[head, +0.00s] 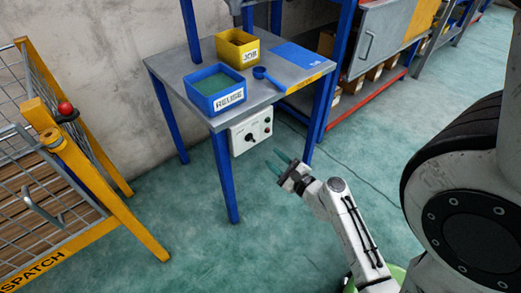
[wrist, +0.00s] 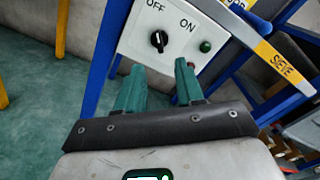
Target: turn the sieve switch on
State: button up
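The sieve switch is a black rotary knob (wrist: 159,41) on a pale grey box (head: 251,131) fixed under the table's front edge. In the wrist view, OFF is printed to the knob's upper left and ON to its right. The knob's exact setting is hard to tell. A dark green round lamp or button (wrist: 205,46) sits right of the knob. My gripper (head: 280,164) has teal fingers, apart and empty. In the head view it is below and right of the box. In the wrist view the fingertips (wrist: 160,70) point toward the knob, with no contact visible.
A yellow-framed cage (head: 95,165) stands at left, shelving at right. Floor before the table is clear.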

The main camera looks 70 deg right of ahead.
aim_at(252, 141)
jog(key=x, duration=1)
jog(key=shift+a, duration=0.15)
jog(key=shift+c, duration=0.2)
grip_shut()
